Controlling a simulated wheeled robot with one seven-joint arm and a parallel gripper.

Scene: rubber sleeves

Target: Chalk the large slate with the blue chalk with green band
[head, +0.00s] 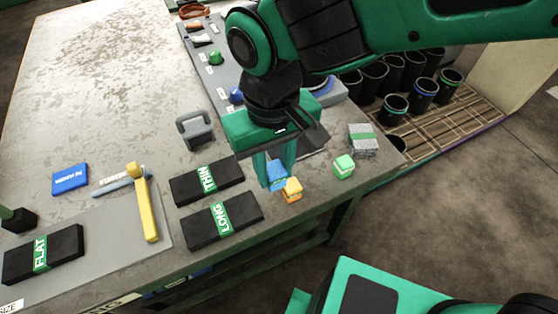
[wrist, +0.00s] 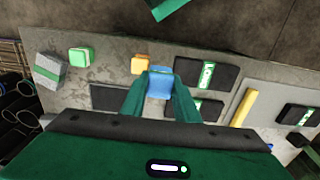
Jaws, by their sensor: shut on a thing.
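My gripper (head: 275,174) is shut on a blue chalk block (head: 276,183) and holds it at the near edge of the bench. The wrist view shows the blue chalk (wrist: 158,83) between my gripper's green fingers (wrist: 160,95). I cannot make out a green band on it. A dark flat slab (head: 314,142) lies behind my gripper, mostly hidden by it; it also shows left of the fingers in the wrist view (wrist: 104,97). I cannot tell whether it is the large slate.
An orange block (head: 292,191) and a light green block (head: 344,168) stand close to the held chalk. A speckled grey block (head: 363,141) is further right. Black blocks marked THIN (head: 190,187) and LONG (head: 240,211) lie left. A yellow-handled tool (head: 147,208) lies beyond them.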

